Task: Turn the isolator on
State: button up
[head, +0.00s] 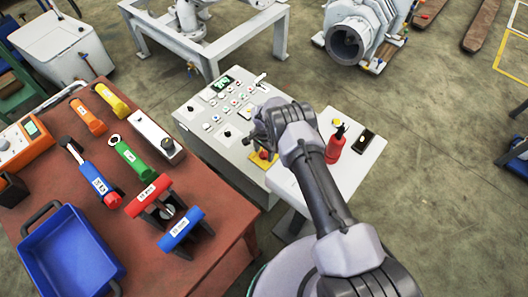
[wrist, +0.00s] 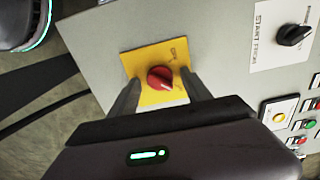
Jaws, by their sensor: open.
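The isolator is a red rotary knob (wrist: 160,78) on a yellow square plate (wrist: 150,58) on the grey control panel. In the wrist view, my gripper (wrist: 158,85) is open, with one dark finger on each side of the knob. I cannot tell whether the fingers touch it. A white mark shows on the knob, and the printing on the plate is too small to read. In the head view, part of the yellow plate (head: 258,166) and a bit of red show under my gripper (head: 262,148), which hides most of the rest.
A black selector knob (wrist: 293,34) on a white plate and several push buttons sit on the same panel (head: 195,112). A white stand (head: 300,185) with a red bottle (head: 335,148) is to the right. A red bench (head: 105,195) with tools is to the left.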

aim_at(264, 153)
jog(key=shift+r, duration=0.1)
notch_tip(264, 153, up, 17)
jog(key=p, duration=0.7)
jog(key=shift+r, duration=0.15)
